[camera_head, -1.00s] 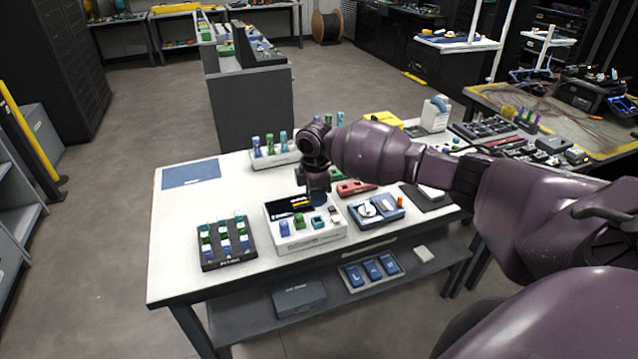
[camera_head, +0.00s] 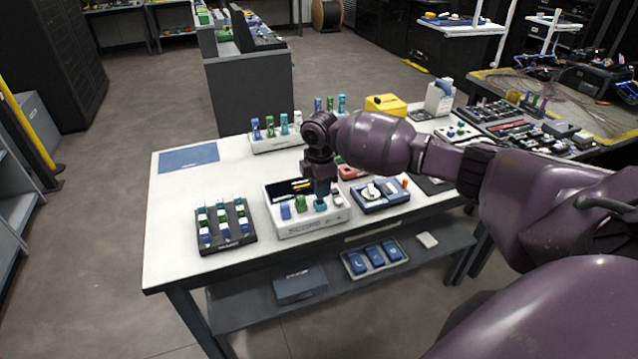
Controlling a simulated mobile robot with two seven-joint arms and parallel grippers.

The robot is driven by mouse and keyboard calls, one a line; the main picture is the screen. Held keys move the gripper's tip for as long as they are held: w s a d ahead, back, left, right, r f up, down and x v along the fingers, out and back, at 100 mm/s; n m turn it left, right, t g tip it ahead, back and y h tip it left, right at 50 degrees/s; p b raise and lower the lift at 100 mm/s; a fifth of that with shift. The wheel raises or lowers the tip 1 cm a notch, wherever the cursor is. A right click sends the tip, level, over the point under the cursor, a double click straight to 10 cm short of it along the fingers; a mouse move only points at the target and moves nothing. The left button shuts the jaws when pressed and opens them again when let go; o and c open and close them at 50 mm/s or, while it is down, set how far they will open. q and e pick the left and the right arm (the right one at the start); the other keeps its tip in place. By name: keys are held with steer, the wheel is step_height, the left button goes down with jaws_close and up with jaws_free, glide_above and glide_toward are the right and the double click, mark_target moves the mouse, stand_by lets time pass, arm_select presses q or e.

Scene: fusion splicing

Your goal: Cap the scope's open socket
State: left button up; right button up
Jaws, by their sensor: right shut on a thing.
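The scope (camera_head: 283,231) is a white box with a dark screen, standing near the front of the white table. A blue piece (camera_head: 285,212) and a green piece (camera_head: 300,203) stand on its front panel. My right gripper (camera_head: 320,187) points down over the panel, right of the green piece. It is shut on a small blue-teal cap (camera_head: 321,199), which is at or just above the panel. The gripper covers part of this spot, so I cannot tell whether the cap is seated. My left gripper is not in view.
A black tray (camera_head: 235,243) of coloured caps lies left of the scope. A blue device with a white dial (camera_head: 372,193) lies close on its right. A white rack of coloured pieces (camera_head: 272,144) stands behind. A blue mat (camera_head: 188,157) lies back left, with clear tabletop around it.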

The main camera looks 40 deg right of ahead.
steer(key=shift+r, duration=0.1)
steer(key=shift+f, duration=0.2)
steer(key=shift+f, duration=0.35)
stand_by(0.7)
steer(key=shift+p, duration=0.3)
stand_by(0.5)
steer(key=shift+f, duration=0.6)
steer(key=shift+f, duration=0.35)
stand_by(0.8)
